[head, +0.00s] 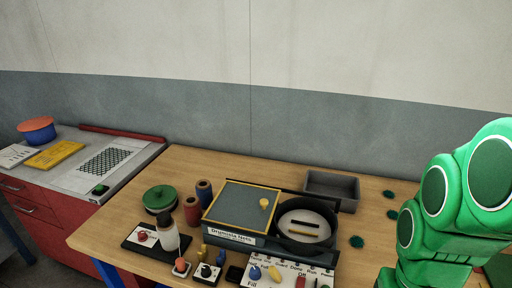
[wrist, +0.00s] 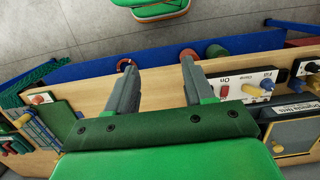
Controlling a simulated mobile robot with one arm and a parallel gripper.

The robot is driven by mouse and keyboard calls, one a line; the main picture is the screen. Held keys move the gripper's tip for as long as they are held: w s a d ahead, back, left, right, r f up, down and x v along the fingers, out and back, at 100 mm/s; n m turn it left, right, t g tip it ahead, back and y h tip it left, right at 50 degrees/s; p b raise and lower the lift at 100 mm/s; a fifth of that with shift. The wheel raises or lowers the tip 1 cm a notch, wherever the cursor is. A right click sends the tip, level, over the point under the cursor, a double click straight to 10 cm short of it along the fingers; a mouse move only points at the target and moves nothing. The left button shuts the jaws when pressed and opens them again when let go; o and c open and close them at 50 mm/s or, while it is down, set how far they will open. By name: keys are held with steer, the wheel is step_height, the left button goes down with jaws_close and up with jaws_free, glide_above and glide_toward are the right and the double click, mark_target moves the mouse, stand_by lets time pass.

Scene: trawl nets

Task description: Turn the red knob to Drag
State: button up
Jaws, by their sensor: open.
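My gripper (wrist: 156,68) is open and empty in the wrist view, its two grey fingers spread over the near edge of the wooden table; the head view shows only my green arm. A white panel (wrist: 238,80) to the right of the fingers carries a red-orange control (wrist: 222,91), a yellow knob (wrist: 250,91) and a blue knob. The same panel shows at the bottom edge in the head view, with its red control (head: 300,282) partly cut off. Another small red knob (wrist: 38,99) sits at the far left. No Drag label is clearly legible.
On the table (head: 180,160) stand a grey net box (head: 240,208), a black round pan (head: 308,222), a grey tray (head: 332,188) and a bottle (head: 168,232). A red knob (head: 142,236) sits on a black board. The back-left table area is clear.

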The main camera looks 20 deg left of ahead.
steer(key=w+a+r, duration=0.3)
steer(key=w+a, duration=0.9)
steer(key=w, duration=0.5)
steer(key=w+a+f+t, duration=0.1)
steer(key=w+a, duration=0.4)
steer(key=a, duration=0.4)
steer(key=w+a+f, duration=0.1)
steer(key=w+a, duration=0.3)
steer(key=a, duration=0.4)
glide_toward(141, 233)
steer(key=shift+d+f+n+t, duration=0.3)
steer(key=shift+d+f, duration=0.05)
steer(key=shift+s+a+f, duration=0.25)
steer(key=shift+f, duration=3.8)
